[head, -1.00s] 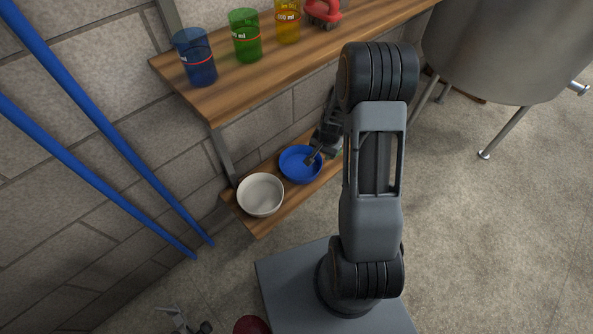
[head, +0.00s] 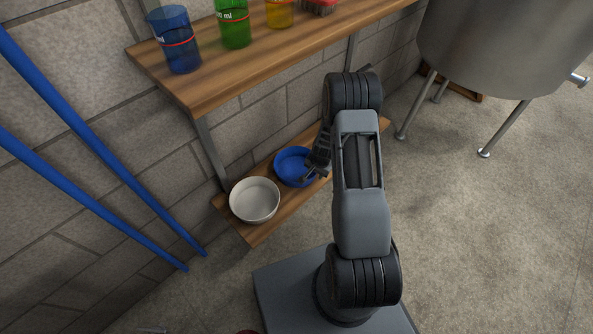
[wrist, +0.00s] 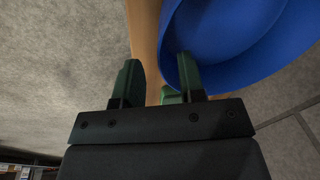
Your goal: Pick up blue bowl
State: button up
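The blue bowl (head: 290,163) sits on the lower wooden shelf, right of a white bowl (head: 254,200). My gripper (head: 315,172) is at the blue bowl's right side, close to its rim, partly hidden by my arm. In the wrist view, the blue bowl (wrist: 240,45) fills the upper right. My gripper (wrist: 160,82) is open there, its two dark green fingers apart. The right finger overlaps the bowl; the left finger is outside it, with the bowl's edge between them. I cannot tell whether either finger touches the bowl.
The upper wooden shelf (head: 240,80) overhangs the bowls and holds blue (head: 175,42), green (head: 233,25) and yellow cups. Blue poles (head: 100,147) lean at the left. A steel tank (head: 500,45) on legs stands at the right.

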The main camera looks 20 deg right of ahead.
jog(key=f+b, duration=0.1)
jog(key=f, duration=0.1)
jog(key=w+f+b, duration=0.1)
jog(key=f, duration=0.1)
jog(key=shift+w+f, duration=0.2)
jog(key=shift+f, duration=0.2)
jog(key=shift+c, duration=0.2)
grip_shut()
